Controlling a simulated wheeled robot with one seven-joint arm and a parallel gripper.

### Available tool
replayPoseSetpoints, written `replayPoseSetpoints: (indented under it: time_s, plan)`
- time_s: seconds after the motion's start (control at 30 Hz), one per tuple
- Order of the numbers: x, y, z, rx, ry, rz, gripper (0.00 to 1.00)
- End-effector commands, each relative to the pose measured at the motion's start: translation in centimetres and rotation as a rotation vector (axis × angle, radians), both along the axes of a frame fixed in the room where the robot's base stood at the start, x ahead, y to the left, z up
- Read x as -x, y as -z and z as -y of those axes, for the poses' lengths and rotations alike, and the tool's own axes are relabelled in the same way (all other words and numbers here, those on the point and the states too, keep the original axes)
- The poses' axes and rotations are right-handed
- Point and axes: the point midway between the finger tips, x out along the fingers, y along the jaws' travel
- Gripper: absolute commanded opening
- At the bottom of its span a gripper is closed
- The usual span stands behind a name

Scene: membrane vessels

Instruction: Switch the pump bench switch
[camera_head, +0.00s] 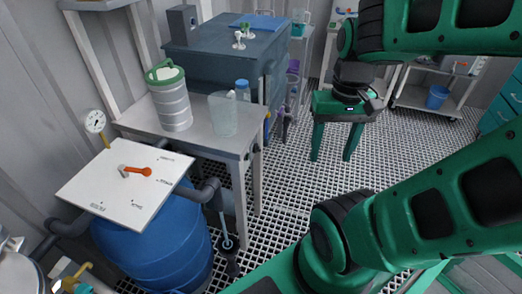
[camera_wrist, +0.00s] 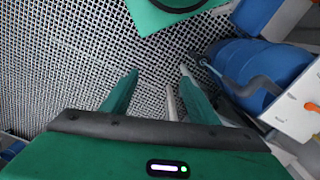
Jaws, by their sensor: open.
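A white panel (camera_head: 80,183) lies tilted on top of a blue drum (camera_head: 160,250) at the lower left of the head view. It carries an orange lever (camera_head: 140,171) on a pale hub and small dark labels, too small to read. I cannot tell for sure that this lever is the pump bench switch. In the wrist view the panel (camera_wrist: 290,118) and part of the lever (camera_wrist: 312,107) show at the right edge. My gripper (camera_head: 335,152) is open and empty, fingers pointing down over the grating floor, well right of the panel. Its fingers (camera_wrist: 158,74) also show in the wrist view.
A grey bench (camera_head: 200,135) behind the panel holds a green-lidded canister (camera_head: 170,103), a clear beaker (camera_head: 223,117) and a blue-capped bottle (camera_head: 243,88). A round gauge (camera_head: 95,121) and dark pipes (camera_head: 205,190) stand near the panel. The grating floor (camera_head: 290,190) is open in the middle.

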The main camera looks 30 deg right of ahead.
Motion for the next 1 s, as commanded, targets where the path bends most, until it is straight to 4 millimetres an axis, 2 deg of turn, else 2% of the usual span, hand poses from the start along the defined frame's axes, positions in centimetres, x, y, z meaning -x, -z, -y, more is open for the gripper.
replayPoseSetpoints:
  time_s: [0.17,0.37,0.6,1.0]
  plan:
    - [-2.9,1.1,1.0,-0.022,-0.078,-0.029,0.54]
    - [-7.4,4.0,2.1,-0.095,-0.211,-0.046,0.54]
    - [-12.3,8.8,3.4,-0.227,-0.358,-0.016,0.54]
    - [-18.5,18.2,4.9,-0.499,-0.528,0.184,0.54]
